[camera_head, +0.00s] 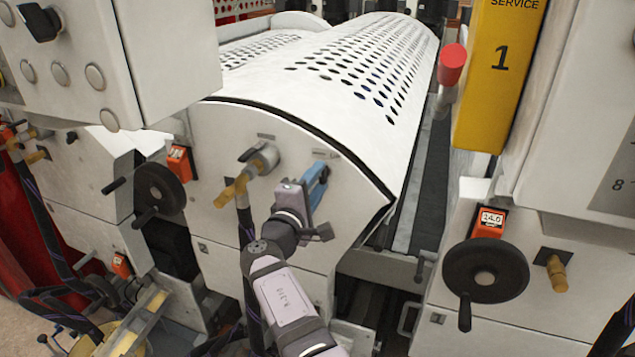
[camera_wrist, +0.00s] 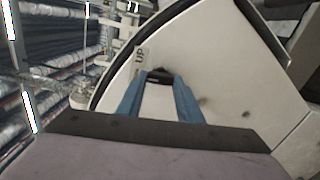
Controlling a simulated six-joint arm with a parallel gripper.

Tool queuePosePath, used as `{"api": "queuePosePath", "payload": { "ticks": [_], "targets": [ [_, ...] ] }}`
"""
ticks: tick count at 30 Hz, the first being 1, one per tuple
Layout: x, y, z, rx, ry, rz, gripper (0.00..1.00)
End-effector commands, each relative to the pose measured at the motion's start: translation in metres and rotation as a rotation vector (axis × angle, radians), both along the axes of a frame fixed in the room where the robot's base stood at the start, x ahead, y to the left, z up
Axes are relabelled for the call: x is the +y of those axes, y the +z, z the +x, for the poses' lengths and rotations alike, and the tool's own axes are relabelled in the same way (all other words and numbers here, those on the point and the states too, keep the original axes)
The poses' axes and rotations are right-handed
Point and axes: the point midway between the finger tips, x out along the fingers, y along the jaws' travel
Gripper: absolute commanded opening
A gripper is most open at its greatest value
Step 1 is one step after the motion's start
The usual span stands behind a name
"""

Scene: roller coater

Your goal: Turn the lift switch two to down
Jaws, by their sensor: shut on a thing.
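My gripper (camera_head: 315,180) is at the white end panel (camera_head: 345,215) of the coater, right of a brass pipe fitting. Its blue fingers reach to the panel in the wrist view (camera_wrist: 160,80). They are shut on a small dark switch (camera_wrist: 158,74), the lift switch, with one finger on each side. Only part of the switch shows between the fingertips. An "UP" label (camera_wrist: 140,57) is on the panel just beyond the switch, a little left. In the head view the gripper hides the switch, and its exact angle is hard to tell.
A brass fitting with a dark valve handle (camera_head: 250,153) sticks out left of my gripper. A black handwheel (camera_head: 160,188) is farther left; another (camera_head: 485,271) is at right. A yellow "SERVICE 1" post (camera_head: 497,75) and red knob (camera_head: 452,64) stand upper right.

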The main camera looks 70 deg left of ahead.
Motion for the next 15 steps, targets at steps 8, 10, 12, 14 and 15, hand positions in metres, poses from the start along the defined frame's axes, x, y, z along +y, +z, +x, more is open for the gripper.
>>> {"api": "queuePosePath", "payload": {
  "ticks": [8,10,12,14,15],
  "targets": [
    [0.0000,-0.0001,-0.0003,-0.162,0.001,-0.162,0.10],
    [0.0000,-0.0003,-0.0001,-0.194,0.001,-0.194,0.10],
    [0.0000,-0.0004,-0.0001,-0.221,0.001,-0.221,0.10],
    [-0.0001,-0.0005,0.0000,-0.241,0.000,-0.241,0.10],
    [-0.0001,-0.0006,0.0000,-0.252,0.000,-0.252,0.10]
  ]
}}
